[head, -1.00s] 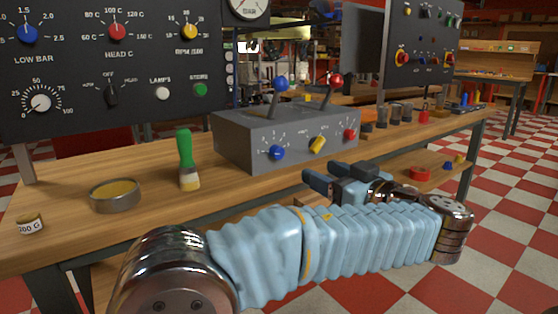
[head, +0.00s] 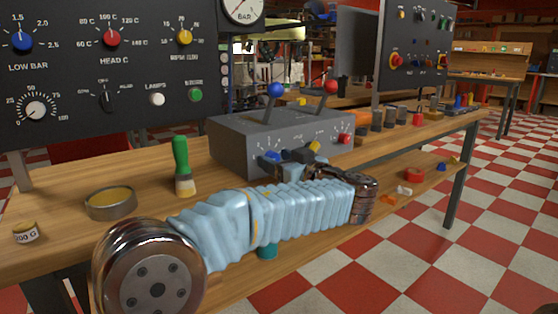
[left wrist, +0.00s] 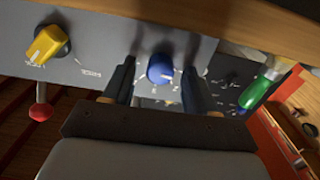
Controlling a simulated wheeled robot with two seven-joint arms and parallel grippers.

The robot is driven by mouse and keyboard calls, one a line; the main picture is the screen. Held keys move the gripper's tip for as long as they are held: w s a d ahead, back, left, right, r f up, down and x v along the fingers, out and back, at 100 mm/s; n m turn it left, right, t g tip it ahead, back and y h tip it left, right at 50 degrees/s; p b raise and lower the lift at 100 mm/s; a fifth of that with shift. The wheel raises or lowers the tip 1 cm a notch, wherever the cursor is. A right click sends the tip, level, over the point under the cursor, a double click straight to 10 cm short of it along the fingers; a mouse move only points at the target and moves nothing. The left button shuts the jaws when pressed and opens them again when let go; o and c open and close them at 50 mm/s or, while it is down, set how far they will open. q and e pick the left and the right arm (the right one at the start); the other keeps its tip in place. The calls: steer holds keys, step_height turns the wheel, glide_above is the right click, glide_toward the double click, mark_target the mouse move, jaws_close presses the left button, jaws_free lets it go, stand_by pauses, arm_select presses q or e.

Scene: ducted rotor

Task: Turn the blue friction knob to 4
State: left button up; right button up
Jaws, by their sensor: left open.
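The blue friction knob (left wrist: 160,69) is on the front face of the grey control box (head: 228,150), with a printed scale around it. In the left wrist view it lies between my two dark fingertips, with a gap on each side. My left gripper (left wrist: 160,75) is open and faces the panel. In the head view my left gripper (head: 287,158) is at the box's front left and largely covers the knob and its scale. The knob's pointer setting cannot be read clearly. My right gripper is not in view.
A yellow knob (left wrist: 47,44) and a red knob (head: 345,139) are on the same face. Blue-tipped (head: 276,90) and red-tipped (head: 331,87) levers rise from the box top. A green-handled brush (head: 182,165) and a round tin (head: 110,203) stand on the bench to the left.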

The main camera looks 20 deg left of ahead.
arm_select(q)
steer(key=c, duration=1.1)
steer(key=shift+o, duration=0.2)
